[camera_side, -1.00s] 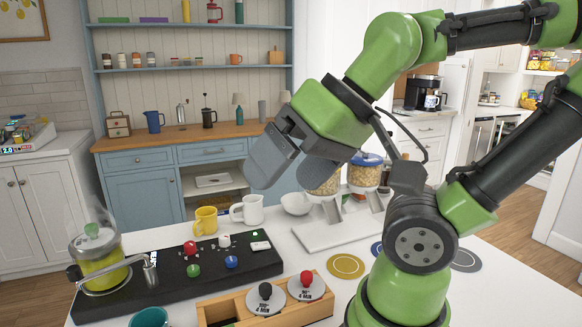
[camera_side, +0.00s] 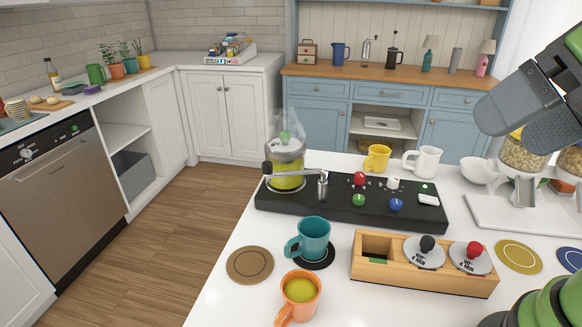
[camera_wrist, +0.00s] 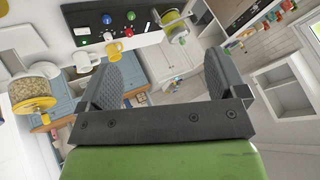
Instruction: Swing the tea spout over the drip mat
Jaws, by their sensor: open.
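A steaming glass tea pot (camera_side: 287,165) with yellow-green liquid stands on the left end of a black console (camera_side: 340,212). A metal spout (camera_side: 322,186) reaches right from it, its tip over the console, not over any mat. A black round mat (camera_side: 326,262) lies in front, partly hidden under a teal mug (camera_side: 311,238); a brown ringed mat (camera_side: 250,265) lies left of it. I cannot tell which is the drip mat. My gripper (camera_side: 513,123) is open and empty, up at the right, away from the spout. The wrist view shows its fingers apart (camera_wrist: 162,78).
An orange mug (camera_side: 298,297) stands at the front edge. A wooden box (camera_side: 425,279) with two knobbed weights is right of the black mat. Yellow (camera_side: 376,158) and white (camera_side: 424,161) mugs and a bowl (camera_side: 479,171) stand behind the console. Coloured knobs sit on it.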

